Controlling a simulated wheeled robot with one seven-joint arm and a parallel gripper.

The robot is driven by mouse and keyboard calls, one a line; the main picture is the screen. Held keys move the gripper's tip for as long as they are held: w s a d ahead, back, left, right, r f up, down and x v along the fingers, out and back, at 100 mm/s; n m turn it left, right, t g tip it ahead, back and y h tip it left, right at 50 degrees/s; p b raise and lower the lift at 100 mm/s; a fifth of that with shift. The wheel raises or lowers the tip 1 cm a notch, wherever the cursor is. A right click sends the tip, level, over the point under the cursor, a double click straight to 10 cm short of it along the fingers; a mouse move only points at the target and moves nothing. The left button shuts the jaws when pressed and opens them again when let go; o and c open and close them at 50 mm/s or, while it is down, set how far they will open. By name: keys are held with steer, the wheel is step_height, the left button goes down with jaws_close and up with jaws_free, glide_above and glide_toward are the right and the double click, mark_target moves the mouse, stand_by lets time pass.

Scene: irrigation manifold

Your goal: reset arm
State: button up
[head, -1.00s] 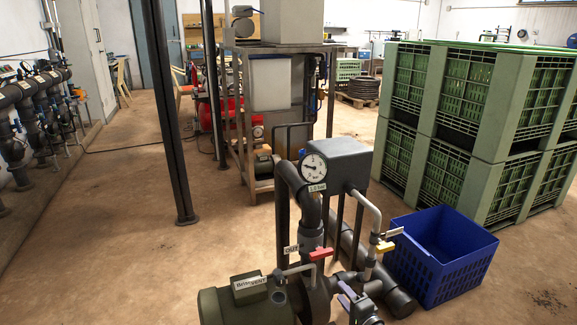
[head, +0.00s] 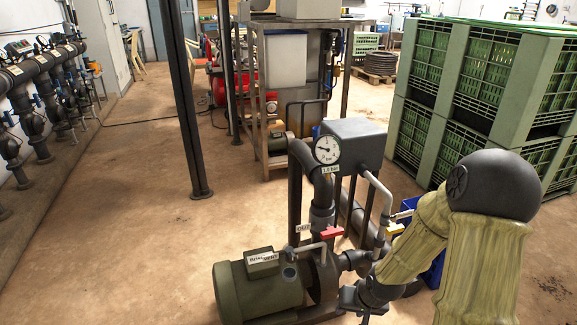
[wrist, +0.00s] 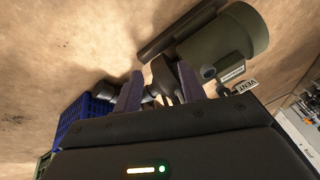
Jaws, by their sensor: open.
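My arm reaches into the head view from the lower right, with its dark round joint (head: 497,185) and olive-patterned links in front of the blue crate. My gripper (wrist: 160,88) shows in the wrist view, with two purple-grey fingers apart and nothing clearly held between them. Beyond the fingers are dark pipe fittings and the green pump motor (wrist: 225,42), which is also in the head view (head: 258,287). A tag marked VENT (wrist: 247,87) is right of the fingers.
The blue crate (head: 407,204) is mostly hidden by my arm. Green bins (head: 545,95) stand right; a dark post (head: 184,100) stands left. Floor left is clear.

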steer(key=s+r+n+h+p, duration=0.1)
steer(key=s+r, duration=0.4)
steer(key=r, duration=0.3)
steer(key=s+r+h+p, duration=0.1)
steer(key=s+r, duration=0.4)
steer(key=r, duration=0.2)
step_height(320, 180, up, 38)
steer(key=p, duration=3.7)
steer(key=shift+w+a+g+p, duration=0.25)
steer(key=shift+a+g+p, duration=0.1)
steer(key=shift+g+p, duration=0.05)
steer(key=shift+f, duration=0.15)
steer(key=shift+w, duration=0.1)
steer(key=shift+c, duration=0.5)
